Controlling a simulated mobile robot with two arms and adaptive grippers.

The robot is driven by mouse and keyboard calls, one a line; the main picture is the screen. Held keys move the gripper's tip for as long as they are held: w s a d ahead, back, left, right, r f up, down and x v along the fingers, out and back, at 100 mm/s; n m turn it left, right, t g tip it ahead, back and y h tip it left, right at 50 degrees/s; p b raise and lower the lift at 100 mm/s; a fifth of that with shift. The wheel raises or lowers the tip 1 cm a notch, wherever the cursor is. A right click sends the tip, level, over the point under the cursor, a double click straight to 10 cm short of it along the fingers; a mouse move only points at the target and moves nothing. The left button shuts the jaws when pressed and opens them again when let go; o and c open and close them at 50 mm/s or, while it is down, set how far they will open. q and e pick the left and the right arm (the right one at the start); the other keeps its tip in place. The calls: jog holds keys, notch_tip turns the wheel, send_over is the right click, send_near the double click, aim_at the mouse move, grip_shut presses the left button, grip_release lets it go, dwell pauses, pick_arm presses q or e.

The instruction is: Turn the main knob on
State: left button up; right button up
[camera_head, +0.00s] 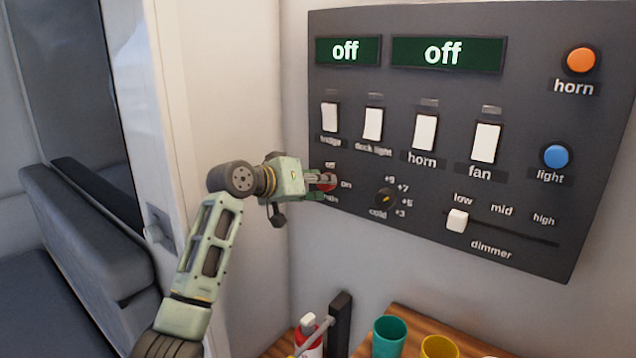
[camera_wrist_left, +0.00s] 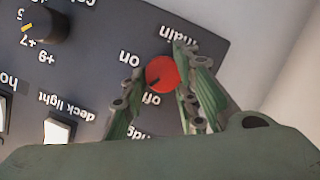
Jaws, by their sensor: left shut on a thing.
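The main knob is a red round knob at the lower left of the dark control panel (camera_head: 400,92). In the head view it is mostly hidden by my left gripper (camera_head: 318,183), and only a bit of red shows. In the left wrist view the red knob (camera_wrist_left: 162,74) sits between the two green fingers of my left gripper (camera_wrist_left: 158,80). Its dark pointer mark points toward the lower left, between the "on" and "off" labels. The fingers are shut on the knob's sides. My right gripper is not in view.
The panel also carries white switches (camera_head: 425,132), a black cold knob (camera_head: 385,199), a dimmer slider (camera_head: 457,221), an orange horn button (camera_head: 580,60) and a blue light button (camera_head: 556,156). Both displays (camera_head: 447,54) read "off". Below stand a teal cup (camera_head: 389,337) and a yellow cup (camera_head: 438,347).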

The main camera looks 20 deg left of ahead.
pick_arm(q)
jog(key=m+y, duration=0.1)
jog(key=m, duration=0.2)
jog(key=m+t+y+p, duration=0.1)
jog(key=m, duration=0.1)
jog(key=d+f+m+y+p, duration=0.1)
jog(key=m+y, duration=0.1)
jog(key=m, duration=0.1)
jog(key=shift+s+d+m+t, duration=0.1)
jog(key=shift+s+m+t, duration=0.1)
jog(key=shift+m+t, duration=0.15)
jog(key=shift+o, duration=0.2)
jog(key=shift+f+m+y, duration=0.15)
jog(key=shift+m+y, duration=0.1)
jog(key=shift+y, duration=0.05)
jog(key=shift+f, duration=0.15)
jog(key=shift+c, duration=0.2)
jog(key=o, duration=1)
jog(key=shift+d, duration=0.1)
jog(key=shift+c, duration=0.2)
jog(key=shift+o, duration=0.3)
jog(key=shift+s, duration=0.1)
